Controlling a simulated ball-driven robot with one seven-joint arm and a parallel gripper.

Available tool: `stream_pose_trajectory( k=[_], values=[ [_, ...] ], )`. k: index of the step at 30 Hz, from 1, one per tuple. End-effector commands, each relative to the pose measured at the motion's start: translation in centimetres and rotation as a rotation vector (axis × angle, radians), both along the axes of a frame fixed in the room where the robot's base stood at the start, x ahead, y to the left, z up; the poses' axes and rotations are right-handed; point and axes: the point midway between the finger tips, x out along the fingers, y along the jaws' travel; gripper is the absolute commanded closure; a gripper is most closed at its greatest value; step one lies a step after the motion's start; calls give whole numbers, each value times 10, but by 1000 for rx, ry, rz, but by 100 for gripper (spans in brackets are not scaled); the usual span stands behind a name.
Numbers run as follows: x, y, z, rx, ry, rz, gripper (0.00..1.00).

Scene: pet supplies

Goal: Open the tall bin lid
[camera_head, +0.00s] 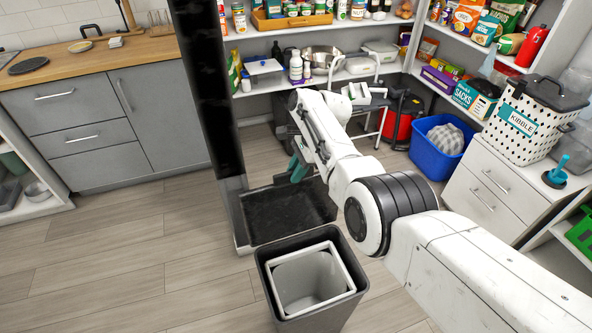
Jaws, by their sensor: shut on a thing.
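The tall bin (262,262) is dark grey and stands upright on the floor at the lower middle. Its top is uncovered, showing a pale inner bucket with a white frame. The dark lid (285,215) is raised off the opening and swung back behind the bin, its underside facing me. My gripper (297,170), with teal fingers, is at the lid's far edge and shut on it. The exact contact is small and partly hidden by my arm.
A dark upright post (207,100) stands left of the lid. Grey cabinets (160,110) are behind at left. A blue basket (428,160) is on the floor at right, beside white drawers (485,195). Stocked shelves line the back. The floor at left is clear.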

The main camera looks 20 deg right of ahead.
Motion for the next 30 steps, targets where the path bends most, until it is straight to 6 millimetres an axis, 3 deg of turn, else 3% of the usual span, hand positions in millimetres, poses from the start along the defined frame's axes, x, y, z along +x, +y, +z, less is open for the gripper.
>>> stream_pose_trajectory(
  k=[6,7,12,22,30],
  values=[
    [0,0,-2,-1,0,0,100],
    [0,0,-2,-1,0,0,77],
    [-1,0,-2,0,2,1,61],
    [-1,-1,2,0,3,0,60],
    [-4,-17,43,0,-3,0,60]
  ],
)
